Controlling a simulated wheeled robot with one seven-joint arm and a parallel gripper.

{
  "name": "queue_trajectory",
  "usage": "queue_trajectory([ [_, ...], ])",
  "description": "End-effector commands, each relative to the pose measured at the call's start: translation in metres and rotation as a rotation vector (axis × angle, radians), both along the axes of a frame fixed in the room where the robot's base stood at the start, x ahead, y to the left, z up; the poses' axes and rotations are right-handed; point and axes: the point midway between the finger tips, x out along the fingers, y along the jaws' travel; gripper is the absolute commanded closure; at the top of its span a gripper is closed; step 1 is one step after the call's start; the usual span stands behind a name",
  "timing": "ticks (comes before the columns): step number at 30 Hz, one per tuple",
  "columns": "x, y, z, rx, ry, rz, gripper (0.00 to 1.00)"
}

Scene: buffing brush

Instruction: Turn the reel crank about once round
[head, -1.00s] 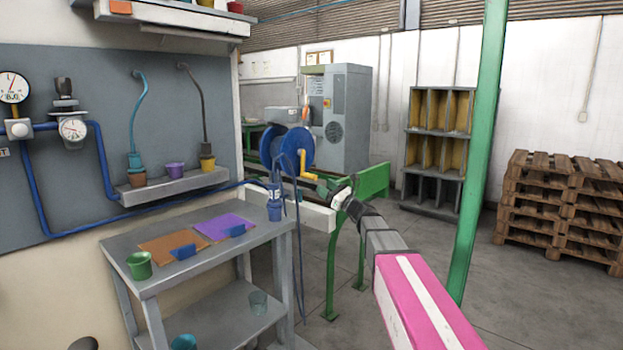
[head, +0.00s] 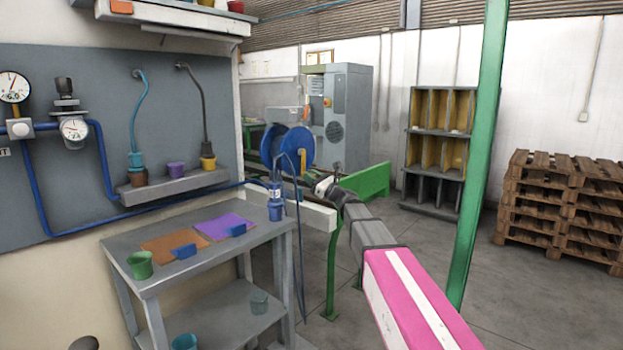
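The reel (head: 292,142) has two blue discs and stands at mid-distance, left of the picture's middle. Its yellow crank (head: 303,160) shows as a short upright piece in front of the right disc. The crank's lower end and handle are hard to make out. My arm reaches in from the lower right, and my gripper (head: 318,184) is at its far end, just below and right of the crank. The gripper is small and partly hidden by my own wrist. I cannot tell whether its fingers are open or shut, or whether they touch the crank.
A green rail (head: 365,182) stands beside my wrist, and a green post (head: 477,150) rises right of my arm. A grey bench (head: 200,262) with coloured mats and cups stands at left. Pallets (head: 562,210) are stacked at right. The floor between is clear.

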Motion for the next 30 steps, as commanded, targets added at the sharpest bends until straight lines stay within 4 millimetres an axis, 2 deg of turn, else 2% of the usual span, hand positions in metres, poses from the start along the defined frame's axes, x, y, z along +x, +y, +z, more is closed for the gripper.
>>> queue_trajectory([
  [14,-0.006,0.003,0.0,0.036,0.047,0.002,1.0],
  [30,-0.037,0.026,0.013,0.307,0.392,0.002,1.0],
])
